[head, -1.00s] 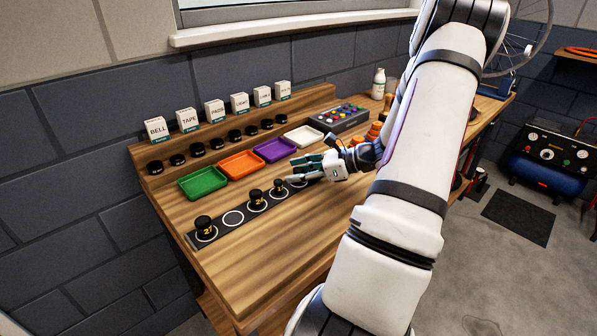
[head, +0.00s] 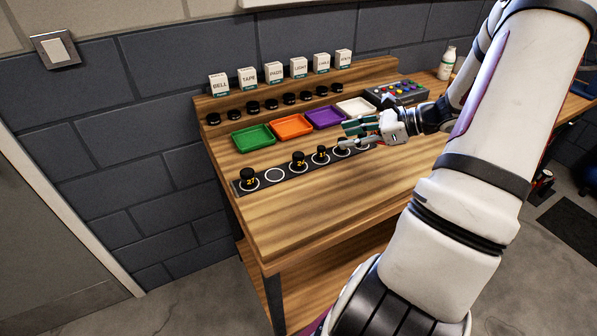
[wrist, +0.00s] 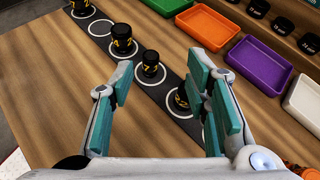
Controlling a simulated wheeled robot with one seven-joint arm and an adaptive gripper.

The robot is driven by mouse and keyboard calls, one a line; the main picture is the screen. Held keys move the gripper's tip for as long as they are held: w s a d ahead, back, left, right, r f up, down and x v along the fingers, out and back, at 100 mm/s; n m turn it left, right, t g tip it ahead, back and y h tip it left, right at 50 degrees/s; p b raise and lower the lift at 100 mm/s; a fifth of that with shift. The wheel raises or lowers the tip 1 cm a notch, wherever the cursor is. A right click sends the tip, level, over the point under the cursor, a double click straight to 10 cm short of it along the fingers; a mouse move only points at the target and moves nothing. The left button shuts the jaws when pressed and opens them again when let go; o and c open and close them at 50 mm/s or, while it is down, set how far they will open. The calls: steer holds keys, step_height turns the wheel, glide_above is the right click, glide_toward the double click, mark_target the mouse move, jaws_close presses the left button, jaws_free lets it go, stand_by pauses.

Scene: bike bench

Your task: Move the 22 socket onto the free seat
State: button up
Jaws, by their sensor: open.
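A dark socket strip (head: 262,183) lies along the bench with white ring seats. A socket marked 27 (head: 248,176) stands at its left end. The free seat (head: 275,174) is the empty ring beside it. Then come a socket that looks marked 24 (head: 298,159) and a smaller black socket (head: 320,154), also in the wrist view (wrist: 150,64); I cannot read its number or tell which is 22. Another socket (wrist: 181,98) is partly hidden by a finger. My gripper (head: 345,133) is open and empty above the strip's right part, its fingers spread (wrist: 161,82).
Green (head: 253,138), orange (head: 293,127), purple (head: 326,118) and white (head: 357,106) trays lie behind the strip. Several black caps and labelled boxes (head: 247,76) stand behind them. A grey case (head: 400,92) and a white bottle (head: 446,63) are at the right. The front bench top (head: 300,210) is clear.

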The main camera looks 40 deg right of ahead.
steer(key=a+r+n+g, duration=0.4)
steer(key=a+r+n, duration=0.15)
steer(key=a, duration=0.55)
steer(key=a+r+n+g, duration=0.35)
steer(key=a+n, duration=0.35)
steer(key=a, duration=0.4)
steer(key=s+a+r+n+h, duration=0.3)
steer(key=s+a+n, duration=0.2)
steer(key=s+n, duration=0.2)
steer(key=s+a+r+n+h, duration=0.3)
steer(key=s+a+n, duration=0.2)
steer(key=s+n, duration=0.3)
steer(key=shift+s+a+r+n+t, duration=0.2)
steer(key=shift+a+r+n+t, duration=0.15)
steer(key=shift+n, duration=0.2)
